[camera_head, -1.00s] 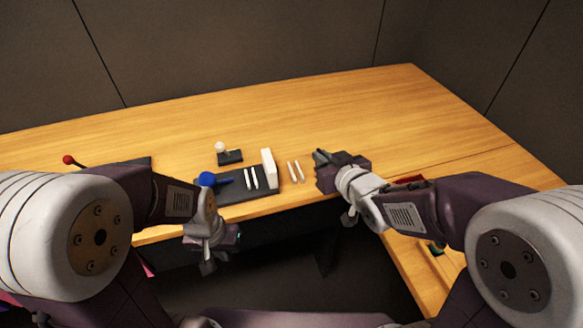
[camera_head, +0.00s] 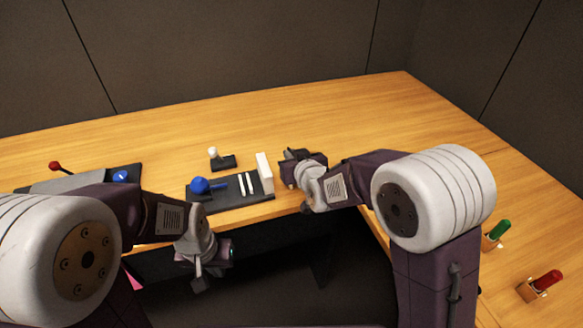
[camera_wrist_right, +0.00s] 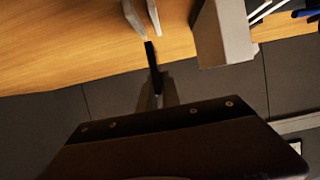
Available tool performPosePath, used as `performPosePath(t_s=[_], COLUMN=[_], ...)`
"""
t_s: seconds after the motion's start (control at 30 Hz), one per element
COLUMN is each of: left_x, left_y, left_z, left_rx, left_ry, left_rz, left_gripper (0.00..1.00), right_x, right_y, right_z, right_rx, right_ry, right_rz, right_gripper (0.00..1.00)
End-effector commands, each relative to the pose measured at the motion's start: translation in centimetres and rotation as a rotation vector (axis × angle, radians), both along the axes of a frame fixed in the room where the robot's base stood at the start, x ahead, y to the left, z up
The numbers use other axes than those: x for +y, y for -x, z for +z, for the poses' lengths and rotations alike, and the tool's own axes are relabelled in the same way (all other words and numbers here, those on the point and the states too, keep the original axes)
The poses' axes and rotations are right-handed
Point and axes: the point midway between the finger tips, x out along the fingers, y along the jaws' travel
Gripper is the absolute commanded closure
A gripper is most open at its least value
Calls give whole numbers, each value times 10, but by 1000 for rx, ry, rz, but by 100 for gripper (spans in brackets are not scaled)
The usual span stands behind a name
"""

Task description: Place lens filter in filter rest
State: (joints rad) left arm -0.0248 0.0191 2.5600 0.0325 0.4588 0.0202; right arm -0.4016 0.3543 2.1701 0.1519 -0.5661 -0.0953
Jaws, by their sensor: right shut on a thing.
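My right gripper (camera_head: 287,172) is low over the table, just right of the white block. In the right wrist view it (camera_wrist_right: 160,88) is shut on a thin black piece seen edge-on, which I take for the lens filter (camera_wrist_right: 151,55). Two pale parallel rails on the table, seemingly the filter rest (camera_wrist_right: 154,16), lie just beyond the filter's tip. The filter lines up roughly with the gap between them; I cannot tell whether they touch. In the head view my right gripper hides the rails. My left gripper (camera_head: 203,275) hangs before the table's front edge; its jaw opening is unclear.
A dark panel (camera_head: 222,201) with a blue ball-ended piece (camera_head: 200,186), white strips and an upright white block (camera_head: 264,172) stands left of my right gripper. A small stand (camera_head: 222,162) is behind it. Green (camera_head: 499,229) and red (camera_head: 547,280) handled items lie at right. The table's back is clear.

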Motion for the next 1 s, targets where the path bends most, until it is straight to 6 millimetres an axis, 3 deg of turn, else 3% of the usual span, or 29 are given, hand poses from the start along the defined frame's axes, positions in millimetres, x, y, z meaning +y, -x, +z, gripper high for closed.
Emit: performPosePath(t_s=[0.23, 0.67, 0.7, 0.73, 1.0], left_x=[0, 0, 0, 0, 0], left_y=[0, 0, 0, 0, 0], left_z=[-13, -18, -16, -16, -16], left_rx=[0, 0, 0, 0, 0], left_ry=[0, 0, 0, 0, 0], left_rz=[0, 0, 0, 0, 0], left_gripper=[100, 100, 100, 100, 100], right_x=[0, 0, 0, 0, 0], right_y=[1, 1, 1, 1, 1], right_z=[-38, -45, -43, -43, -43], right_rx=[4, 0, 0, 0, 0], right_ry=[2, 0, 0, 0, 0], right_rz=[0, 1, 1, 1, 1], right_gripper=[100, 100, 81, 73, 71])
